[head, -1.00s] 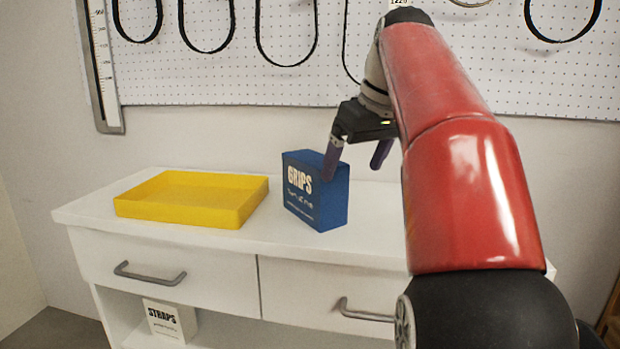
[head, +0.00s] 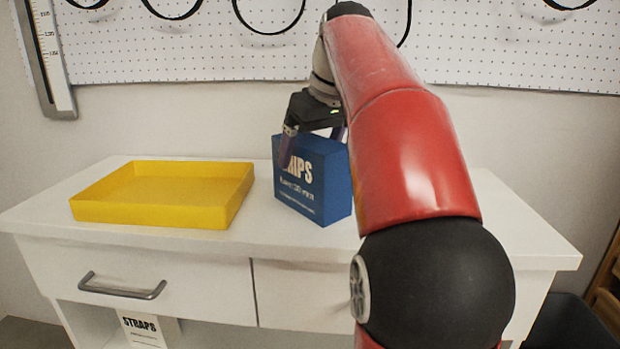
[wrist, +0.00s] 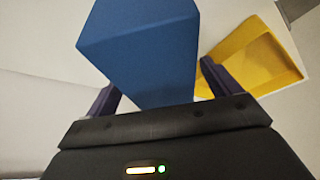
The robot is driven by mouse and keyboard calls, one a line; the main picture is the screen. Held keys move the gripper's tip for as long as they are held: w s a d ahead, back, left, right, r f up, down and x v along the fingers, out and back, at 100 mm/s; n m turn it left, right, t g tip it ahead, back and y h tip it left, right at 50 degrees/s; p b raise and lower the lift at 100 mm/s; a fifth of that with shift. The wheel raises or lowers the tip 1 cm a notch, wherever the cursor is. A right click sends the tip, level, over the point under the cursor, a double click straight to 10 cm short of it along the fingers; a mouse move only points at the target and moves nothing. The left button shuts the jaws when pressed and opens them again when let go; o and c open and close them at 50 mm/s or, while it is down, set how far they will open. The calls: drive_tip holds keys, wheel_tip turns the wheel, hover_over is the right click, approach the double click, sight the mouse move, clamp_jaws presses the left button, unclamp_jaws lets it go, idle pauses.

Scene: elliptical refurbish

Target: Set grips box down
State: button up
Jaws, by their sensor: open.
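The blue grips box (head: 312,185) stands upright on the white cabinet top, right of the yellow tray. Its white lettering is partly covered by a finger. My gripper (head: 312,148) is open at the upper part of the box, with one finger in front of the lettered face and the other mostly hidden behind the box. In the wrist view the blue box (wrist: 145,50) lies between the two spread fingers of my gripper (wrist: 160,88). I cannot tell whether either finger touches it.
A yellow tray (head: 160,215) sits empty on the left of the white cabinet top (head: 250,238). It also shows in the wrist view (wrist: 262,58). A white straps box (head: 143,330) is on the shelf below. A pegboard (head: 200,55) with hanging black loops covers the wall behind.

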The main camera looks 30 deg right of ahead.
drive_tip(key=shift+x, duration=1.1)
drive_tip(key=shift+f, duration=0.3)
drive_tip(key=c, duration=1.3)
drive_tip(key=shift+r, duration=0.15)
wheel_tip(320, 180, up, 9)
drive_tip(key=p, duration=0.2)
drive_tip(key=shift+f+p, duration=0.25)
drive_tip(key=shift+p, duration=0.1)
drive_tip(key=shift+r, duration=0.9)
